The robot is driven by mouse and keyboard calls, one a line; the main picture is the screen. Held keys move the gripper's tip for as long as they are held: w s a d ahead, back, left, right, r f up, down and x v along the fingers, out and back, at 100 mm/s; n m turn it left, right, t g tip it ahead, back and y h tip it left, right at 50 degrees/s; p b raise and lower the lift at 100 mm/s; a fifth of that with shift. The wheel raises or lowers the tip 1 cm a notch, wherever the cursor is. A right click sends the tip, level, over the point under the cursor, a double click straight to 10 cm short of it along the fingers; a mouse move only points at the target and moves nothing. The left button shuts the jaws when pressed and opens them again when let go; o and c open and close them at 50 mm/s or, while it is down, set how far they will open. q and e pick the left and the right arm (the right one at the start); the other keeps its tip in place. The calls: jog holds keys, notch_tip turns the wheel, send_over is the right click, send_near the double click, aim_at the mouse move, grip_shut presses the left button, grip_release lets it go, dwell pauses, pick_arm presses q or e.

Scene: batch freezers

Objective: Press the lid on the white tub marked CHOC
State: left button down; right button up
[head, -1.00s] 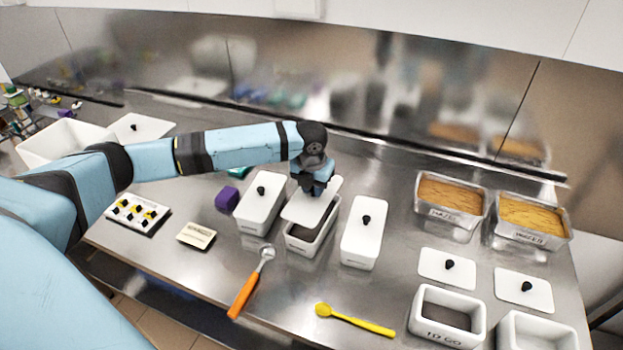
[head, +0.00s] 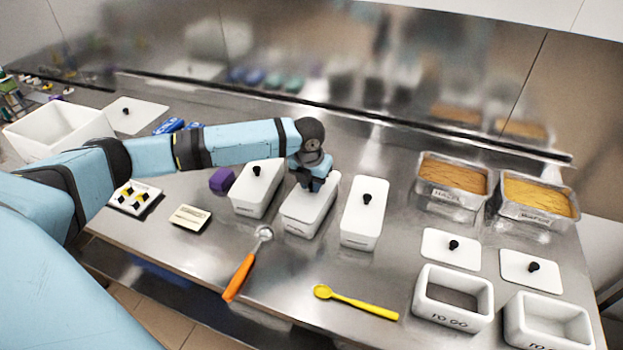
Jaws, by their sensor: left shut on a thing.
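Three white tubs stand in a row in the middle of the steel counter. The middle tub (head: 294,224) has its white lid (head: 322,208) lying over its top, seemingly level with the rim. The tub's marking is too small to read. My left gripper (head: 315,184) comes down from above and is shut on that lid's knob, which it hides. The left tub (head: 256,196) and the right tub (head: 362,222) have lids with black knobs on them. My right gripper does not show.
An orange-handled scoop (head: 240,275) and a yellow spoon (head: 355,302) lie in front of the tubs. Two TO GO tubs (head: 453,318) stand open at the front right, with loose lids (head: 451,246) behind. Metal pans (head: 452,205) are behind those.

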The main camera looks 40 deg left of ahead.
pick_arm(q)
jog(key=shift+p, duration=1.05)
dwell(1.1)
jog(key=shift+f+p, duration=0.2)
jog(key=shift+p, duration=0.75)
dwell(1.2)
dwell(0.4)
jog(key=shift+c, duration=2.1)
grip_release()
notch_tip(320, 180, up, 3)
jog(key=p, duration=0.3)
jog(key=shift+f, duration=0.1)
jog(key=shift+r+p, duration=2.1)
jog(key=shift+p, duration=0.1)
